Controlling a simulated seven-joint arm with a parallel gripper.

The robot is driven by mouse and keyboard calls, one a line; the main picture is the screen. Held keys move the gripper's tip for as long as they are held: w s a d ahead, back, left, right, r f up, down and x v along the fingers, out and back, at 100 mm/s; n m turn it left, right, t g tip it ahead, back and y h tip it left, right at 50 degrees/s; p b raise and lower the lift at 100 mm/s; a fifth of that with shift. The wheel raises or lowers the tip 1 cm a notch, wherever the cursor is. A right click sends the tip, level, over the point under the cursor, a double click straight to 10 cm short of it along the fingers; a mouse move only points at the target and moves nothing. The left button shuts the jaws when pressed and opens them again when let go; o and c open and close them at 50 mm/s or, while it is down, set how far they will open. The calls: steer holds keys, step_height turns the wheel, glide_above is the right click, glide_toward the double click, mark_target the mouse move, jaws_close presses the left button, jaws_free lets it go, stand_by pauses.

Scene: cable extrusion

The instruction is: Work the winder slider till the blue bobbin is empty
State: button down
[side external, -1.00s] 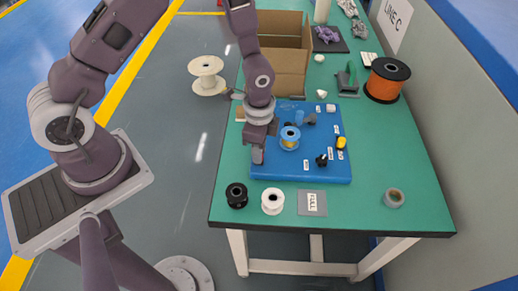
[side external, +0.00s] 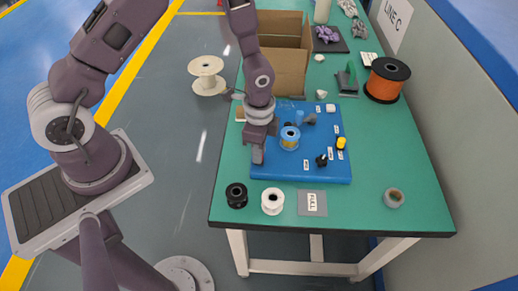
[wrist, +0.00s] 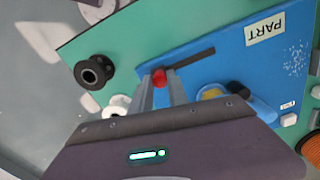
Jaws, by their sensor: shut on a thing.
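The winder slider's red knob (wrist: 159,78) sits between my gripper's fingertips (wrist: 160,88) in the wrist view, at one end of a dark slot (wrist: 195,62) in the blue board (side external: 265,172). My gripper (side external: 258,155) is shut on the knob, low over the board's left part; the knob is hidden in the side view. The blue bobbin (side external: 290,137) stands on the board just right of my gripper, with a pale blue flange on top. How much is wound on it is hard to tell.
A black spool (side external: 237,195), a white spool (side external: 272,201) and a "FULL" card (side external: 312,203) lie in front of the board. A yellow knob (side external: 341,143) and a black knob (side external: 321,160) stand on its right. An orange spool (side external: 387,80) and a cardboard box (side external: 283,60) are behind.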

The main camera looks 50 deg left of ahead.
steer(key=shift+w, duration=0.1)
steer(key=w+a, duration=0.6)
steer(key=shift+w+a+r, duration=0.1)
steer(key=shift+w+a, duration=0.25)
steer(key=c, duration=1.4)
jaws_free()
steer(key=shift+o, duration=0.6)
step_height(320, 180, up, 7)
